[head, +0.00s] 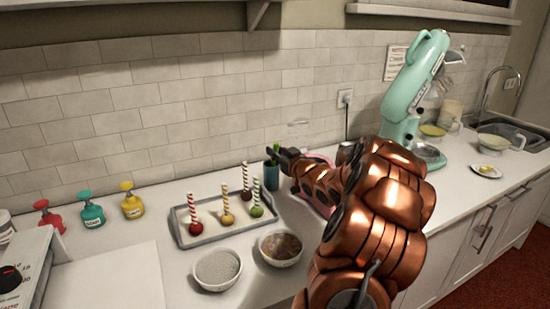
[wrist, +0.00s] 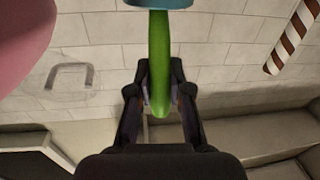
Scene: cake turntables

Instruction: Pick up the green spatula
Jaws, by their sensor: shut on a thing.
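The green spatula (wrist: 159,50) shows in the wrist view as a long green handle reaching out of a teal cup (wrist: 158,3). The same teal cup (head: 271,178) stands behind the tray in the head view, with a bit of green (head: 277,148) above it. My gripper (wrist: 160,82) has its fingers on either side of the handle, near its free end, and is shut on it. In the head view my gripper (head: 277,154) is at the top of the cup, partly behind my arm. The spatula's other end is hidden in the cup.
Left of the cup, a grey tray (head: 181,236) holds several striped-stick treats. Two bowls (head: 217,270) (head: 281,248) stand in front. A pink object (head: 315,201) is close on the right, partly behind my arm. A mint stand mixer (head: 409,92) stands further right.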

